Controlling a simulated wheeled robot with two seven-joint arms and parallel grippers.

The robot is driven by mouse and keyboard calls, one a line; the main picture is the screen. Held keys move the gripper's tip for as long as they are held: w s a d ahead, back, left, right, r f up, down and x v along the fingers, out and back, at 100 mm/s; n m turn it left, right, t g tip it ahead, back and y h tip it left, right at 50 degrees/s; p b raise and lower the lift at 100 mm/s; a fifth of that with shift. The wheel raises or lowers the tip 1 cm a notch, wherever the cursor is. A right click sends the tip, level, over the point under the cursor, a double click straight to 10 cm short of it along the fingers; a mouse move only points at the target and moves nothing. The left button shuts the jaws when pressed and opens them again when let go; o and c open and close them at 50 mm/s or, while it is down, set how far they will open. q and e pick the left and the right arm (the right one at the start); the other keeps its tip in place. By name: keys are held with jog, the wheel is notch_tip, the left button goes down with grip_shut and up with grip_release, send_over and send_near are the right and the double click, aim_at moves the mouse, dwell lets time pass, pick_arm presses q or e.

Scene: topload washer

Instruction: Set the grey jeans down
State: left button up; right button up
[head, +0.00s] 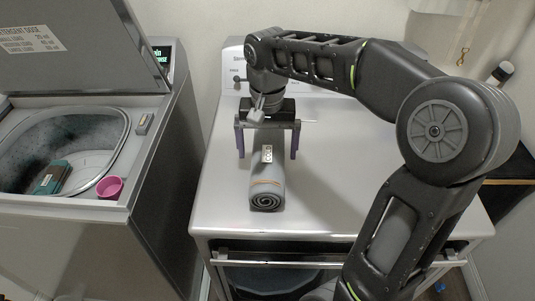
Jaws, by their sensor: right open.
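The grey jeans (267,185), rolled up with a tan band and a small white tag, lie on the white top of the front-loading machine (330,195). My right gripper (268,150) is over the far part of the roll, with its two fingers apart on either side of it. The gripper is open, and a gap shows between each finger and the jeans. The far end of the roll is hidden under the gripper. My left gripper is not in view.
A top-load washer (140,215) stands at the left with its lid (60,45) up. A teal box (52,177) is in its tub, and a pink cup (110,187) is at the rim. The machine top right of the jeans is clear, apart from my arm above it.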

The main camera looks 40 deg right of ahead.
notch_tip(320, 180, up, 4)
jog(key=shift+f, duration=0.1)
notch_tip(320, 180, up, 6)
jog(key=p, duration=0.5)
jog(key=shift+f, duration=0.1)
jog(key=shift+f, duration=0.1)
dwell(1.3)
